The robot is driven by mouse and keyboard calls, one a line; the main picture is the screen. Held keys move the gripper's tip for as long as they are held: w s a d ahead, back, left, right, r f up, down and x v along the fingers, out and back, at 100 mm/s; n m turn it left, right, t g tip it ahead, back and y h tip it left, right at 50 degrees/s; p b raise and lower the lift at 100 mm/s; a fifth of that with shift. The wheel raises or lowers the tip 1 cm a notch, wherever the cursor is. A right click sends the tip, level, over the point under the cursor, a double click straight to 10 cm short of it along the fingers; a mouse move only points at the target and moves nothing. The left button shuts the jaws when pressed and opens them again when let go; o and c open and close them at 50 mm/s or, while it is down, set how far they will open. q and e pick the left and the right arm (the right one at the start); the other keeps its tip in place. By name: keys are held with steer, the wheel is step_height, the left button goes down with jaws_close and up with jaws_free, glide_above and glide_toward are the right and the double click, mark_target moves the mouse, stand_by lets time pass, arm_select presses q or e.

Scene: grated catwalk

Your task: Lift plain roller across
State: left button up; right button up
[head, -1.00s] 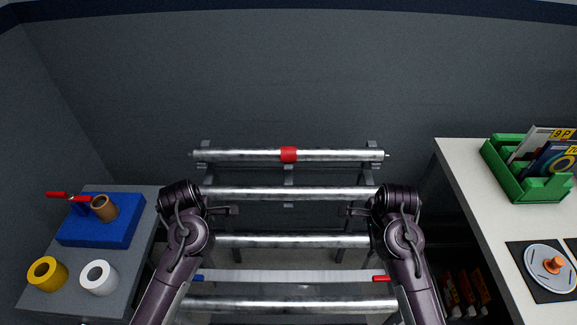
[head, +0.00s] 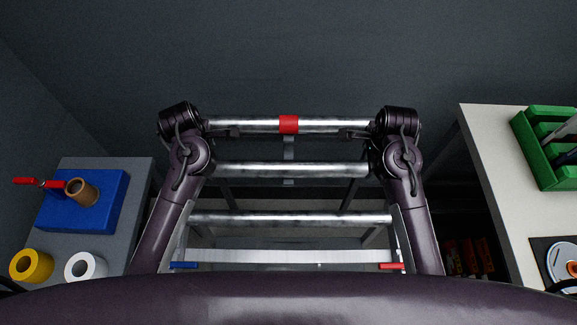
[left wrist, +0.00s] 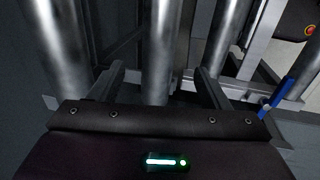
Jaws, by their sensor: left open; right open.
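In the head view, several steel rollers lie crosswise on a frame. The farthest has a red band (head: 289,124); nearer ones are plain, including the second roller (head: 290,169) and third roller (head: 290,218). My left gripper (head: 234,132) and right gripper (head: 348,133) are open and empty, facing inward, and overlap the banded roller in the picture. In the left wrist view, a plain roller (left wrist: 160,45), apparently the second, shows between the open left fingers, with rollers either side. I cannot tell its depth between them, or whether anything touches.
Left is a grey table with a blue block (head: 95,210), yellow ring (head: 31,265) and white ring (head: 85,267). Right is a white counter (head: 490,150) with a green bin (head: 545,160).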

mark_target(364, 165)
arm_select(q)
steer(key=f, duration=0.2)
steer(key=w+f, duration=0.1)
steer(key=f, duration=0.4)
steer(key=shift+w+f, duration=0.15)
steer(key=shift+w, duration=0.2)
arm_select(e)
steer(key=f, duration=0.2)
steer(key=w+f, duration=0.1)
steer(key=f, duration=0.4)
steer(key=shift+w+f, duration=0.15)
steer(key=shift+w, duration=0.2)
arm_select(q)
steer(key=shift+c, duration=0.4)
arm_select(e)
steer(key=shift+c, duration=0.4)
arm_select(q)
steer(key=c, duration=1.4)
arm_select(e)
jaws_close()
arm_select(q)
jaws_close()
